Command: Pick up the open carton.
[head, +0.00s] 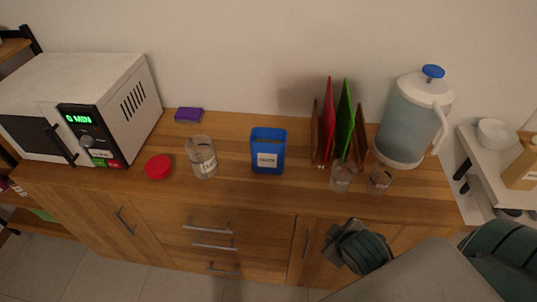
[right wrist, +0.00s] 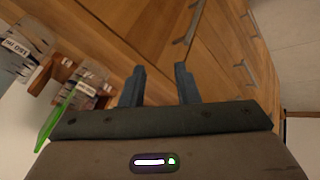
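A blue open-topped carton (head: 267,156) with a white label stands upright near the middle of the wooden counter. My right gripper (head: 338,233) is in front of the counter, to the right of and nearer than the carton, and apart from it. In the right wrist view its two fingers (right wrist: 160,84) are spread with nothing between them. The carton is not visible in that view. My left gripper is not in view.
A glass jar (head: 202,158) and red lid (head: 158,167) lie left of the carton, a purple sponge (head: 188,115) behind them. Right are a rack with red and green boards (head: 344,118), two measuring glasses (head: 341,178) and a pitcher (head: 411,122). A microwave (head: 80,105) stands far left.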

